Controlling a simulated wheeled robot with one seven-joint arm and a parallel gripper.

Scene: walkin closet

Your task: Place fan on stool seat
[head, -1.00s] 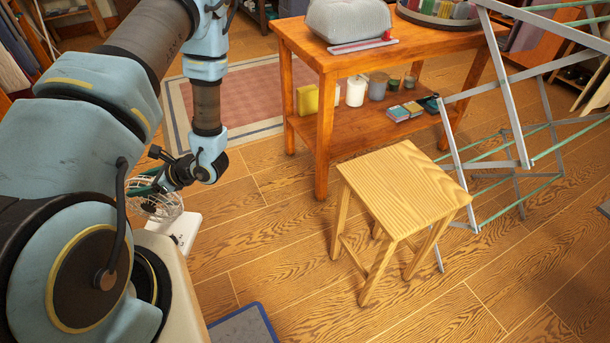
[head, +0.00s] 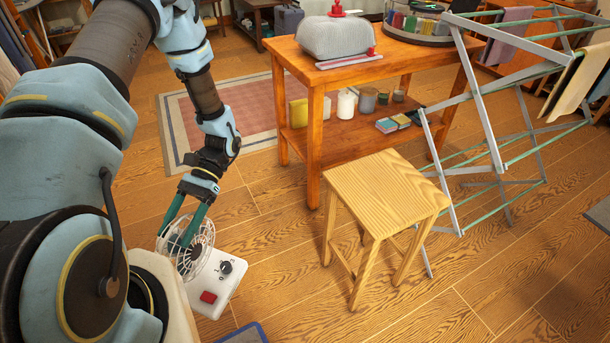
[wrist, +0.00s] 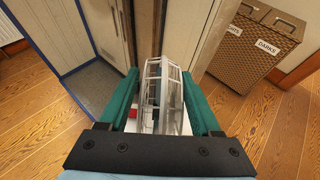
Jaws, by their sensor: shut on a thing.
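The fan (head: 205,273) has a round wire cage and a white base with a dark knob and a red switch. My gripper (head: 186,232) is shut on the fan's cage and holds it in the air, left of the stool. In the wrist view the cage of the fan (wrist: 163,95) sits between the two green fingers of my gripper (wrist: 163,100). The stool (head: 385,192) is light wood with a square, bare seat and stands upright on the floor to the right of the fan.
A metal drying rack (head: 490,130) stands right of the stool. The floor between fan and stool is clear. A laundry hamper (wrist: 262,42) shows in the wrist view.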

